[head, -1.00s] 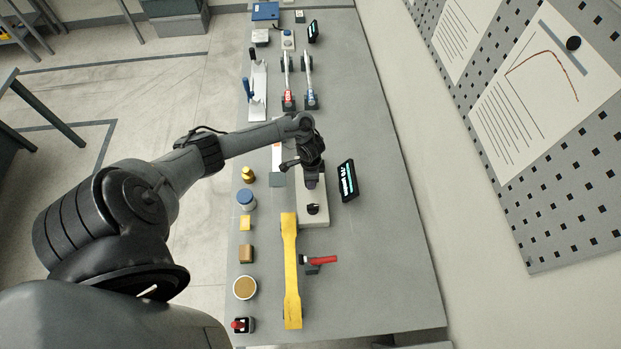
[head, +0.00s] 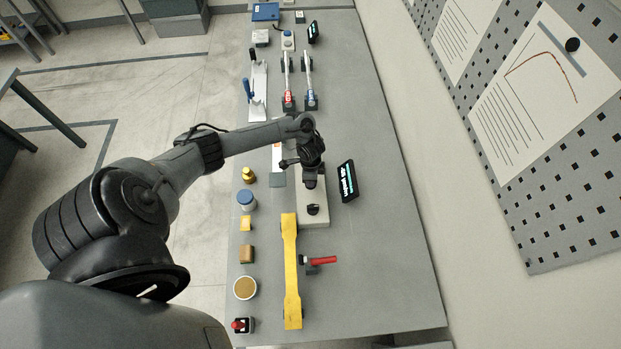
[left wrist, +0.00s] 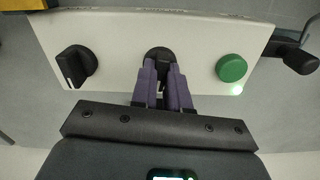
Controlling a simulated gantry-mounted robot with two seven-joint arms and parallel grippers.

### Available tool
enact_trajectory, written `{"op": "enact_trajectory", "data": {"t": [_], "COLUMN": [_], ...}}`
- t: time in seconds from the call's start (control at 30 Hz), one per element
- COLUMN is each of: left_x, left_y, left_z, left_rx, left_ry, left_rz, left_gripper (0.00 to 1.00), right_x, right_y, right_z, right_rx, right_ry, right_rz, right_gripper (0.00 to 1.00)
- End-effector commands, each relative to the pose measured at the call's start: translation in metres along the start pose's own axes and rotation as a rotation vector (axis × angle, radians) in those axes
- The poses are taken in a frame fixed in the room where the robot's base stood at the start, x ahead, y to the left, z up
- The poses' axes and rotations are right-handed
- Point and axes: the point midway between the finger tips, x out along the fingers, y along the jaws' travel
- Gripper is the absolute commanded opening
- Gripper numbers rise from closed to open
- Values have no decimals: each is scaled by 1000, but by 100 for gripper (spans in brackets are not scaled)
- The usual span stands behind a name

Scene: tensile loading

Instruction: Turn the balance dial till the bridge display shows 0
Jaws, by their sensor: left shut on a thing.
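The bridge box (head: 314,218) is a pale box on the bench, with its dark display (head: 348,181) standing to its right; the lit text is too small and slanted to read surely. In the left wrist view the box's white panel (left wrist: 205,73) carries a black knob (left wrist: 75,67) at left, a black dial (left wrist: 158,54) in the middle and a green button (left wrist: 231,68) at right. My left gripper (head: 312,184) is over the box, its purple fingers (left wrist: 160,70) shut on the middle dial, which they partly hide. The left knob also shows in the head view (head: 313,209), clear of the gripper.
A yellow dog-bone specimen (head: 290,270) and a red-handled tool (head: 320,260) lie in front of the box. Several small items, including a blue-lidded jar (head: 246,200), line the left bench edge. The bench right of the display is clear.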

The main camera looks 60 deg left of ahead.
Motion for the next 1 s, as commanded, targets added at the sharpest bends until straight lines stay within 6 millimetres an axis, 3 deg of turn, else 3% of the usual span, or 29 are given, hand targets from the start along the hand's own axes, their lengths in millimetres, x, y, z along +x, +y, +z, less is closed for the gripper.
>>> {"op": "enact_trajectory", "data": {"t": [0.5, 1.0], "left_x": [0, 0], "left_y": [0, 0], "left_z": [0, 0], "left_rx": [361, 472], "left_ry": [-1, 0], "left_rz": [0, 0], "left_gripper": [0, 0], "right_x": [1, 2], "right_y": [2, 2], "right_z": [1, 1], "right_rx": [-9, -7], "right_ry": [-1, -1], "right_rz": [6, 5], "right_gripper": [43, 43]}}
